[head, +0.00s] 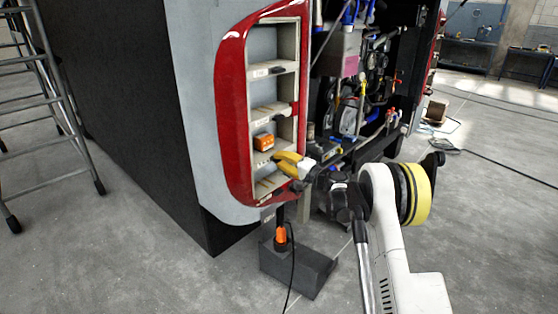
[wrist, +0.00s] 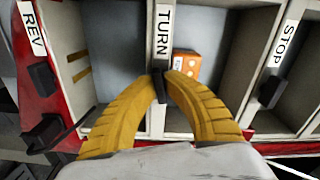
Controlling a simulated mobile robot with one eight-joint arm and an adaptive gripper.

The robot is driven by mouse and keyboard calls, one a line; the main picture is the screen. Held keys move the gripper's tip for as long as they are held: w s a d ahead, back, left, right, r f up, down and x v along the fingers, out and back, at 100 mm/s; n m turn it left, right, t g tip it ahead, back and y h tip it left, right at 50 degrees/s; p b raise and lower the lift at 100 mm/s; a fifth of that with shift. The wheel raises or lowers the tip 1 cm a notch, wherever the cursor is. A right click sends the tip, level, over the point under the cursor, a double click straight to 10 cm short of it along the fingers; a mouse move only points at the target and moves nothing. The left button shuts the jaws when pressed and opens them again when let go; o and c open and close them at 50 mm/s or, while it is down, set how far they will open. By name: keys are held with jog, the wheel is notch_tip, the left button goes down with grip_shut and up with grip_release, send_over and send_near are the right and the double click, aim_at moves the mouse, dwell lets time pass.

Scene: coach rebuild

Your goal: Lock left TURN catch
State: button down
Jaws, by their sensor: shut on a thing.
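The TURN catch (wrist: 158,90) is a small black piece on the light divider below the white TURN label (wrist: 163,30). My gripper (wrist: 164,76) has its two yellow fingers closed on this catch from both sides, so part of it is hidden. In the head view my gripper (head: 277,158) reaches in from the right to the lower part of the red-rimmed lamp housing (head: 231,110). An orange lamp unit (wrist: 186,67) sits in the compartment right of the TURN divider; it also shows in the head view (head: 263,141).
A black STOP catch (wrist: 270,91) and black REV pieces (wrist: 45,132) stand on neighbouring dividers. A dark box (head: 300,270) lies on the floor below the housing. A ladder (head: 45,90) stands at left. Open machinery (head: 360,90) is right of the housing.

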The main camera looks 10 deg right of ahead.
jog(key=n, duration=0.7)
jog(key=shift+b, duration=0.4)
jog(key=n, duration=0.4)
jog(key=shift+n, duration=2.1)
jog(key=c, duration=1.5)
grip_release()
jog(key=v, duration=1.2)
